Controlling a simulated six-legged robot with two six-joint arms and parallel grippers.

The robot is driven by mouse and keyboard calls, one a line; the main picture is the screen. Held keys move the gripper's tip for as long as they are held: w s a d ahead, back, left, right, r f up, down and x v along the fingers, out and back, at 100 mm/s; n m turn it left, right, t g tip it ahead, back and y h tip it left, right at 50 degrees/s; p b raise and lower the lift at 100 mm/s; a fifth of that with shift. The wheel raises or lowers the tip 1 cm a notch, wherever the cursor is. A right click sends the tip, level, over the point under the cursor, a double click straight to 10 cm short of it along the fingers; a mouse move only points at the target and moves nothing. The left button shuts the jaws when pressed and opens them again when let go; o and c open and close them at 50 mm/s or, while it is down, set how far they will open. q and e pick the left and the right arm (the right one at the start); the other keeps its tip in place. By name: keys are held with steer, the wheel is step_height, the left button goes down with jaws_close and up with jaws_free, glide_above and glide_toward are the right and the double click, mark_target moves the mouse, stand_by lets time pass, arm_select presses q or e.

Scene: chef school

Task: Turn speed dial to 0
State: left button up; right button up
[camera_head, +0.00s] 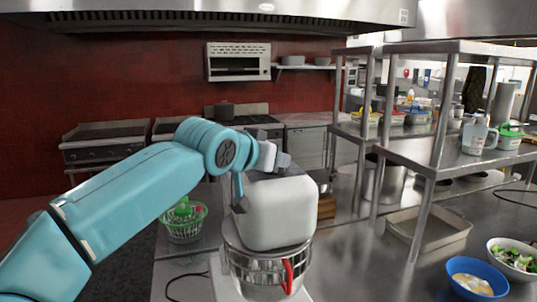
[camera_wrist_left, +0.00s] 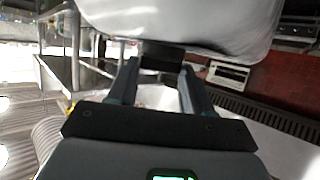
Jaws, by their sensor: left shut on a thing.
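A white stand mixer (camera_head: 282,212) stands on the counter in front of me, with a clear or metallic bowl (camera_head: 240,265) under its head. Its pale housing also fills the top of the left wrist view (camera_wrist_left: 185,18). My left gripper (camera_head: 240,205) reaches the left side of the mixer head. In the left wrist view, its two fingers (camera_wrist_left: 160,75) are shut on a dark block-like part, the speed dial (camera_wrist_left: 162,55), against the housing. The dial's marking cannot be read. My right gripper is not in view.
A green-and-white basket (camera_head: 183,222) stands left of the mixer. To the right are a steel shelf rack (camera_head: 425,172), a shallow tray (camera_head: 430,232), a blue bowl (camera_head: 475,278) and a salad bowl (camera_head: 515,260). A red piece (camera_head: 288,277) shows at the mixer bowl.

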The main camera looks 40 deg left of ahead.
arm_select(q)
steer(key=shift+f, duration=0.3)
steer(key=o, duration=1)
steer(key=shift+o, duration=0.2)
steer(key=shift+w+r, duration=0.1)
steer(key=shift+w, duration=0.05)
steer(key=shift+s+d+r, duration=0.2)
steer(key=shift+s+r, duration=0.1)
steer(key=shift+s, duration=0.25)
steer(key=b+v, duration=0.2)
steer(key=v, duration=1.3)
steer(key=shift+d, duration=0.15)
steer(key=shift+w, duration=0.1)
